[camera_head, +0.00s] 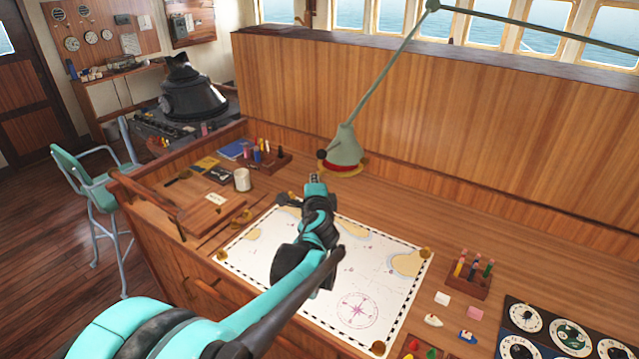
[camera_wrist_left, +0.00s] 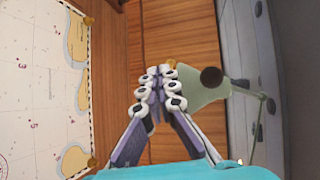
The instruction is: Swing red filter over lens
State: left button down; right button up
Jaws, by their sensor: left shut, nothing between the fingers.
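A grey-green chart lamp (camera_head: 346,146) hangs low over the desk on a thin jointed arm. It also shows in the left wrist view (camera_wrist_left: 200,92), just right of the fingertips. A red band, probably the red filter (camera_head: 341,168), shows under the shade's lower rim; whether it covers the lens cannot be told. A dark round knob (camera_head: 322,154) sticks out from the shade's left side and shows in the left wrist view (camera_wrist_left: 211,77). My left gripper (camera_head: 313,178) is shut and empty, just below and left of the knob. My right gripper is out of view.
A chart (camera_head: 357,270) lies flat under my left arm. A white mug (camera_head: 242,180), books and a pen rack (camera_head: 272,162) stand left of the lamp. Another pen rack (camera_head: 468,276) and gauges (camera_head: 545,335) lie right. A wooden panel (camera_head: 430,110) rises behind the desk.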

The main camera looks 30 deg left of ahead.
pick_arm(q)
jog(key=w+a+b, duration=0.1)
jog(key=w+a, duration=0.5)
jog(key=a, duration=0.1)
jog(key=shift+b, duration=0.3)
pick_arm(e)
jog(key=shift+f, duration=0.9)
pick_arm(q)
jog(key=shift+a, duration=0.1)
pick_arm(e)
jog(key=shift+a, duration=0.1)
